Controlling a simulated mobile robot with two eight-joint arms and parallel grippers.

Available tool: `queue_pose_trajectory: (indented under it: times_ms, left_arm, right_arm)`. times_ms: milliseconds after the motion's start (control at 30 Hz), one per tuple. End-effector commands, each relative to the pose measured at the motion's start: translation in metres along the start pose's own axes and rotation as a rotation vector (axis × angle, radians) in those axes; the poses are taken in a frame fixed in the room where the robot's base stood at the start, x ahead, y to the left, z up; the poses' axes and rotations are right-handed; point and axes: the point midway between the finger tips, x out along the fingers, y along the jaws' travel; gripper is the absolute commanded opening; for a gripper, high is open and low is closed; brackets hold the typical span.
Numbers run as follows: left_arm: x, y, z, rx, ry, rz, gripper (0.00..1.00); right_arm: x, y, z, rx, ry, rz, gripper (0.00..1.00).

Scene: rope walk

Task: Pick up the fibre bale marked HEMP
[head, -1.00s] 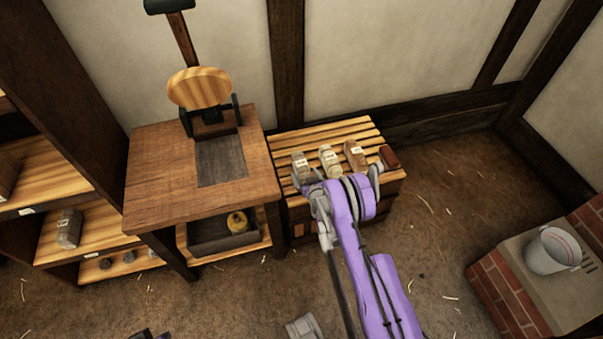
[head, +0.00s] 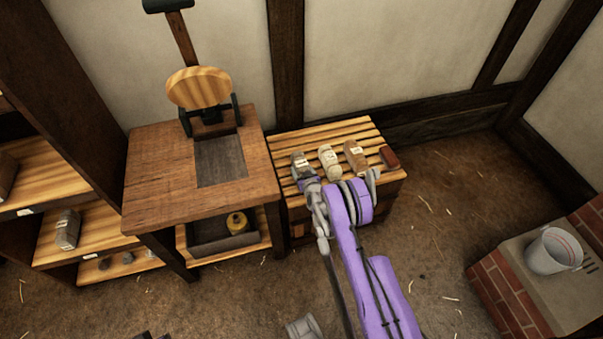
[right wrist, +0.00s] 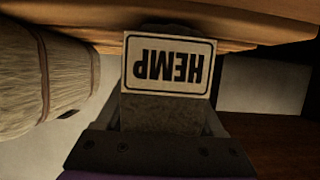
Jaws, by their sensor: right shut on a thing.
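The HEMP bale (head: 297,159) is the leftmost bale on the slatted wooden stand (head: 349,133). In the right wrist view its white HEMP label (right wrist: 168,65) fills the middle, upside down. My right gripper (head: 304,174) is shut on this bale, and its dark jaw parts (right wrist: 160,145) cover the bale's lower part in the wrist view. Whether the bale is clear of the slats I cannot tell.
Close beside are a pale bale (head: 329,161), also in the wrist view (right wrist: 45,80), a brown bale (head: 355,156) and a dark red block (head: 389,157). A wooden bench (head: 150,170) stands left, shelves (head: 100,236) further left. A bucket (head: 552,251) sits on brickwork at right.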

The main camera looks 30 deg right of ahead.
Motion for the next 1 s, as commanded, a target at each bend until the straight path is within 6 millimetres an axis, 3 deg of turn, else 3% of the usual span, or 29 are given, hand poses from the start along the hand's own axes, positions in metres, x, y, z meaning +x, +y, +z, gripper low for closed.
queue_pose_trajectory:
  times_ms: [100,367,833,1000]
  left_arm:
    - [0.000,0.000,0.000,0.000,0.000,0.000,0.00]
    - [-0.001,0.000,-0.001,0.000,0.000,0.000,0.00]
    - [-0.017,0.000,-0.007,0.000,0.006,0.000,0.00]
    - [-0.019,0.000,-0.007,0.000,0.007,0.000,0.00]
  right_arm:
    - [0.000,0.000,0.000,0.000,0.000,0.000,0.05]
    - [-0.002,0.000,-0.006,0.000,0.000,0.000,0.05]
    - [-0.035,-0.001,-0.084,0.000,0.001,-0.001,0.05]
    - [-0.054,-0.020,-0.111,-0.008,-0.001,-0.020,0.05]
